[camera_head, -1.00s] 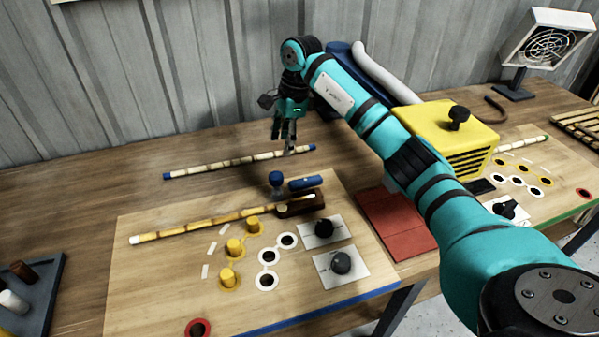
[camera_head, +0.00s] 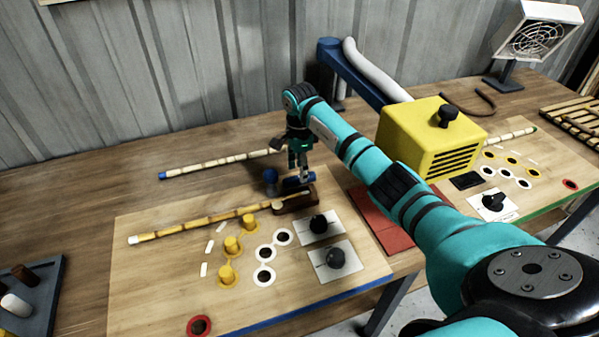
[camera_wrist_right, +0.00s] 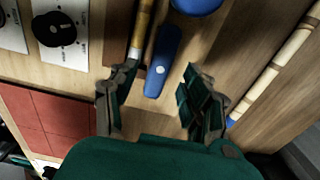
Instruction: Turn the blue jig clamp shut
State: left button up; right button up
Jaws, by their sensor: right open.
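The blue jig clamp has a lever (camera_head: 291,183) beside a round blue knob (camera_head: 270,176), near the brown block (camera_head: 296,201) on the light board. My right gripper (camera_head: 304,180) is low over the lever and partly hides it. In the right wrist view the lever (camera_wrist_right: 163,62) runs roughly alongside the rattan pole (camera_wrist_right: 144,24), with its free end between the open fingers of my gripper (camera_wrist_right: 156,80). I see a gap to the right finger; contact with the left one is unclear. The yellow-brown pole (camera_head: 195,227) ends at the brown block. My left gripper is out of view.
Another pole (camera_head: 215,162) lies behind. A yellow box (camera_head: 430,135) and red mat (camera_head: 380,215) are to the right, a dark tray (camera_head: 45,290) at the far left.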

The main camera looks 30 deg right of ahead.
jog(key=shift+f, duration=1.6)
grip_shut()
